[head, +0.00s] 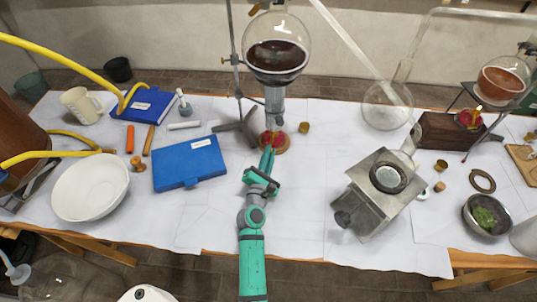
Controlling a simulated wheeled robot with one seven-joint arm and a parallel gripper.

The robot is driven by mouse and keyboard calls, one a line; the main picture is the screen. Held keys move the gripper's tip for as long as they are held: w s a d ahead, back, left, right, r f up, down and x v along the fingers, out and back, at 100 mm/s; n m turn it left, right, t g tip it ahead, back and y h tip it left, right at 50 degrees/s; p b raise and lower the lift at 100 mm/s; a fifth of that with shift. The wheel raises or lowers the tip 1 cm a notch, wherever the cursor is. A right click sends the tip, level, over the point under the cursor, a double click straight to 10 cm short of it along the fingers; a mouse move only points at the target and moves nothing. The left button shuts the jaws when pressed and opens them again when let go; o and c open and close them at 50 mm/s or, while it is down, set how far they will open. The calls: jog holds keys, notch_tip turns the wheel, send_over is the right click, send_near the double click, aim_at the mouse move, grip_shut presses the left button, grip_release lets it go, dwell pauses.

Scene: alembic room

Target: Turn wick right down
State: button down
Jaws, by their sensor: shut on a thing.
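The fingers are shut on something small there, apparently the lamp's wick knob. The fingers hide the knob, and the wick and any flame cannot be made out. A second red lamp (469,118) stands under another flask (502,80) at the right, away from my gripper.
A metal stand (238,100) rises just left of the lamp. A blue case (189,163) and white bowl (91,187) lie left. A grey metal box with a round lens (375,200) stands right. White paper around my arm is clear.

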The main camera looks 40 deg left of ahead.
jog(key=c, duration=1.8)
grip_release()
jog(key=shift+c, duration=0.2)
jog(key=v, duration=1)
jog(key=shift+s+d, duration=0.2)
jog(key=shift+s, duration=0.15)
